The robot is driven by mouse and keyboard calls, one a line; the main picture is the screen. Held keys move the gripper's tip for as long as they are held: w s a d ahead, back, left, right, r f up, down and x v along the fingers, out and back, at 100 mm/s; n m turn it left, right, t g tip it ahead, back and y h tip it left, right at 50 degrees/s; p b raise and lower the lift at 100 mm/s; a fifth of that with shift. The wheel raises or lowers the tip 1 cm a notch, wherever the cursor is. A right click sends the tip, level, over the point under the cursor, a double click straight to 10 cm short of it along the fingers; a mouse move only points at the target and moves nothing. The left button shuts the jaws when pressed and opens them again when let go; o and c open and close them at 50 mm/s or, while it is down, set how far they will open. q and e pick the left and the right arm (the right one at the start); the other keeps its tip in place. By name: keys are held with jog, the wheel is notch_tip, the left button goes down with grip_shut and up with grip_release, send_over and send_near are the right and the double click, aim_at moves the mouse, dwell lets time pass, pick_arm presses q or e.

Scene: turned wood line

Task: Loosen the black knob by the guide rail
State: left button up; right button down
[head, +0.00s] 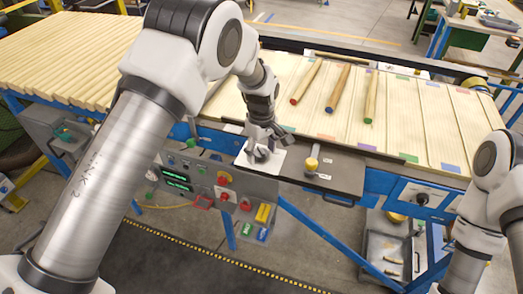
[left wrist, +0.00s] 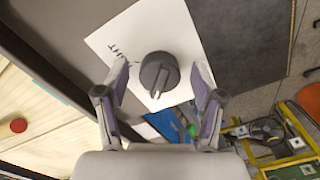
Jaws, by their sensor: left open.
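The black knob (left wrist: 159,75) is dark and round with a raised grip bar across its top. It sits on a white card (left wrist: 122,38) with dark handwriting, partly hidden by the knob and a finger. My left gripper (left wrist: 160,80) is open, with one finger on each side of the knob and visible gaps between. In the head view my left gripper (head: 264,150) points down over the white card (head: 243,159) at the table's front edge, and the knob is mostly hidden there. My right arm shows at the right edge, but its gripper is out of view.
Several turned sticks with coloured ends, including a red-ended one (head: 306,80), lie on the pale slatted table (head: 345,112). A control panel (head: 205,180) with buttons hangs below the front edge.

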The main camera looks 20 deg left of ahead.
aim_at(262, 150)
pick_arm(q)
notch_tip(262, 150, up, 12)
dwell(0.3)
dwell(0.3)
